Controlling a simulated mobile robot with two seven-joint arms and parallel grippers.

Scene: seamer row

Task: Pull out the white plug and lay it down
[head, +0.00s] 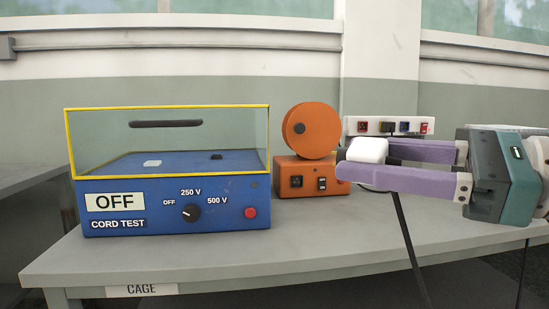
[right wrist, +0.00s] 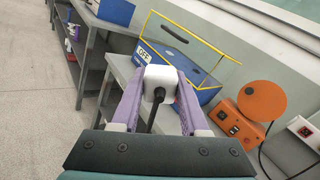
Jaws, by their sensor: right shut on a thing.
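The white plug (head: 367,150) is held between the purple fingers of my right gripper (head: 362,160), in the air above the right part of the table. The right wrist view also shows the white plug (right wrist: 160,80) between the fingertips, with a dark cord running back from it. In the head view a black cord (head: 405,235) hangs down past the table's front edge. A white socket strip (head: 415,125) with several coloured sockets is behind the gripper. The plug looks apart from the strip, though the fingers hide part of it. My left gripper is not in view.
A blue cord tester (head: 235,217) with a clear, yellow-edged cage stands on the left of the grey table (head: 180,262). Its sign reads OFF. An orange machine with a round disc (head: 312,130) stands mid-table. Bare tabletop lies along the front.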

